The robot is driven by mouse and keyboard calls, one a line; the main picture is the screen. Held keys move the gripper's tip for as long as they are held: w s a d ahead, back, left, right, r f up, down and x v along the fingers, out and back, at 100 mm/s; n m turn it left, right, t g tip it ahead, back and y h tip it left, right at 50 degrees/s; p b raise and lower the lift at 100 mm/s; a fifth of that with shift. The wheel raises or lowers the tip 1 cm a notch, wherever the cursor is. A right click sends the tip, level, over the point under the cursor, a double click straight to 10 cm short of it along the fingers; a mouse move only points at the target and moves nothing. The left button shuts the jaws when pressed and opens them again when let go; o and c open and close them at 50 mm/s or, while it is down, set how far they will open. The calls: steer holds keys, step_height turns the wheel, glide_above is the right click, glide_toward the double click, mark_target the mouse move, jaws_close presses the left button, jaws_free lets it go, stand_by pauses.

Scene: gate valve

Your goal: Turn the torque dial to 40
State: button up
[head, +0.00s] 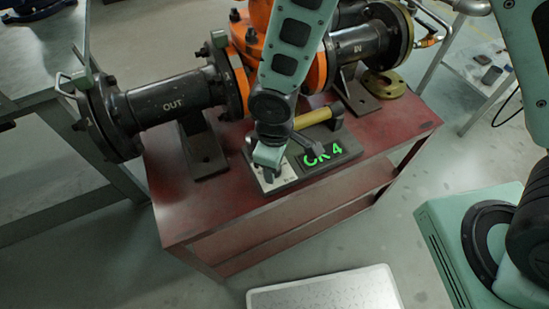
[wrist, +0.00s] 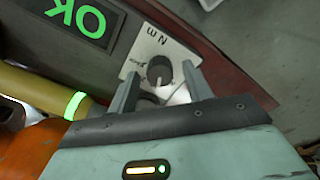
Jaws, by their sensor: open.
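The torque dial (wrist: 160,70) is a dark round knob on a white plate (wrist: 150,42) marked "N m" in the wrist view. My gripper (wrist: 160,78) is open, with one finger on each side of the dial's near side. I cannot tell whether the fingers touch it. In the head view my gripper (head: 268,165) is over the white plate (head: 282,179) and hides the dial. The dial's setting is not readable. A dark display (head: 322,155) beside the plate shows green characters that look like "OK 4".
The table's front edge is close to the plate. A pale platform (head: 325,294) is on the floor in front.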

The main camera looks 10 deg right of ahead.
step_height(320, 180, up, 17)
steer(key=p, duration=0.3)
steer(key=shift+r, duration=0.2)
stand_by(0.4)
steer(key=s+d+r+m+p, duration=0.4)
steer(key=s+d+r, duration=0.4)
steer(key=s+r, duration=0.3)
steer(key=shift+s+d+r+m+y+p, duration=0.2)
steer(key=shift+r+m+y+p, duration=0.1)
steer(key=shift+p, duration=0.3)
